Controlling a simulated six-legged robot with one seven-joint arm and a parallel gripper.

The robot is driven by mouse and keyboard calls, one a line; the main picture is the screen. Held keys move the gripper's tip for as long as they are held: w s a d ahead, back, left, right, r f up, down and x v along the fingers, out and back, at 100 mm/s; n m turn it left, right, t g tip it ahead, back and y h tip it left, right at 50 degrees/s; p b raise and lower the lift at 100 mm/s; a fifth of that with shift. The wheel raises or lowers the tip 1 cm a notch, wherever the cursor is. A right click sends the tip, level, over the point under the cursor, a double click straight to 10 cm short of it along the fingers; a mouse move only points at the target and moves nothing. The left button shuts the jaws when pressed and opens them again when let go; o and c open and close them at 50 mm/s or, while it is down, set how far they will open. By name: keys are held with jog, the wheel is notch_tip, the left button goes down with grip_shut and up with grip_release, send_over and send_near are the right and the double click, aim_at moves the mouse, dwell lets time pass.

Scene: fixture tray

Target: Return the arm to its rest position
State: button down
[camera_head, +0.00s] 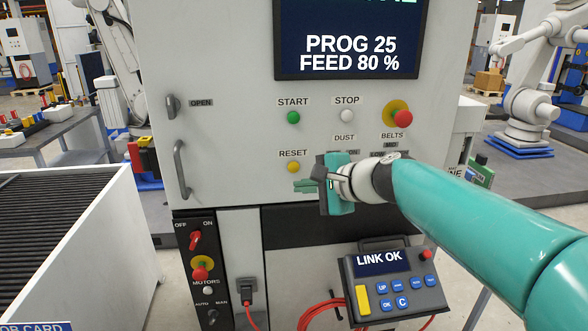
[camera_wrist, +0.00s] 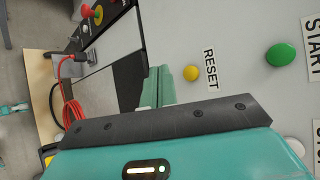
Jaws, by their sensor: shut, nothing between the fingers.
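My gripper (camera_head: 302,186) is in front of the white machine panel, just below the yellow RESET button (camera_head: 293,167). Its teal fingers are together, with nothing between them. In the wrist view the closed fingers (camera_wrist: 166,86) appear beside the yellow button (camera_wrist: 192,73); I cannot tell whether they touch the panel. My teal arm reaches in from the right edge and is stretched out toward the panel. The wrist hides part of the DUST and BELTS switches.
A pendant (camera_head: 392,285) reading LINK OK hangs below the arm with red cable. A door handle (camera_head: 182,168) and a conveyor (camera_head: 75,240) are at left.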

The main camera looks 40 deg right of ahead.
dwell(0.4)
jog(key=s+a+f+n+g+y, duration=0.1)
jog(key=a+f+n+g, duration=0.15)
jog(key=a+n, duration=0.5)
jog(key=s+a+f+n+g+y, duration=0.1)
jog(key=a+f+n+g, duration=0.2)
jog(key=a, duration=0.8)
jog(key=s+a+f+n+g+h, duration=0.2)
jog(key=s+a+f+n+h, duration=0.1)
jog(key=s+a+f+n, duration=0.3)
jog(key=a+n, duration=0.2)
jog(key=n, duration=0.2)
jog(key=shift+s+f, duration=0.2)
jog(key=shift+f, duration=0.15)
